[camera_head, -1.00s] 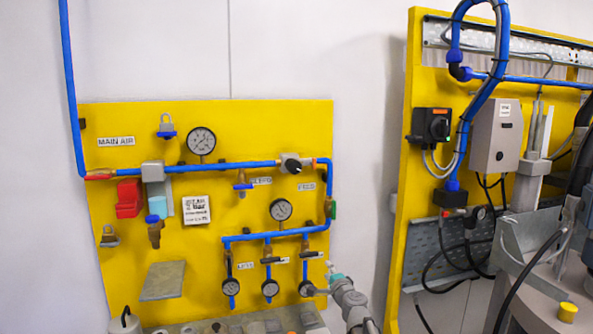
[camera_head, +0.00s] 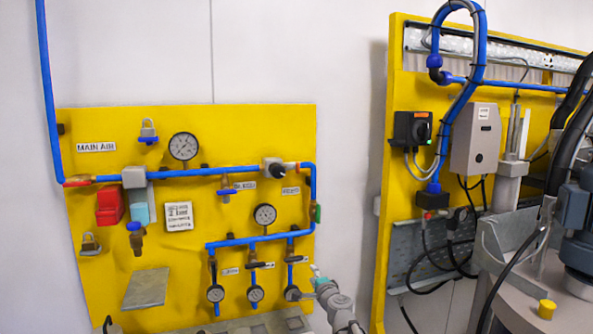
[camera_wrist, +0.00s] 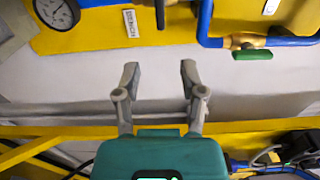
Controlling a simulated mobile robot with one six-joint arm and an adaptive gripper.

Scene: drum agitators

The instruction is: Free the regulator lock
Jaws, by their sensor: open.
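A regulator-like fitting with a black knob (camera_head: 273,168) sits on the upper blue pipe of the yellow panel (camera_head: 100,270). I cannot tell which part is its lock. My gripper (camera_head: 317,271) is at the panel's lower right, apart from both padlocks. In the wrist view my gripper (camera_wrist: 160,78) is open, with nothing between its fingers. A green-handled valve (camera_wrist: 252,54) shows beyond it to the right; the head view also shows it (camera_head: 318,213).
The panel carries several gauges (camera_head: 184,146), a red block (camera_head: 109,206), a sloped grey plate (camera_head: 147,288) and blue pipes. A second yellow frame (camera_head: 387,180) with a grey box (camera_head: 474,139) and cables stands to the right. Bare white wall lies between them.

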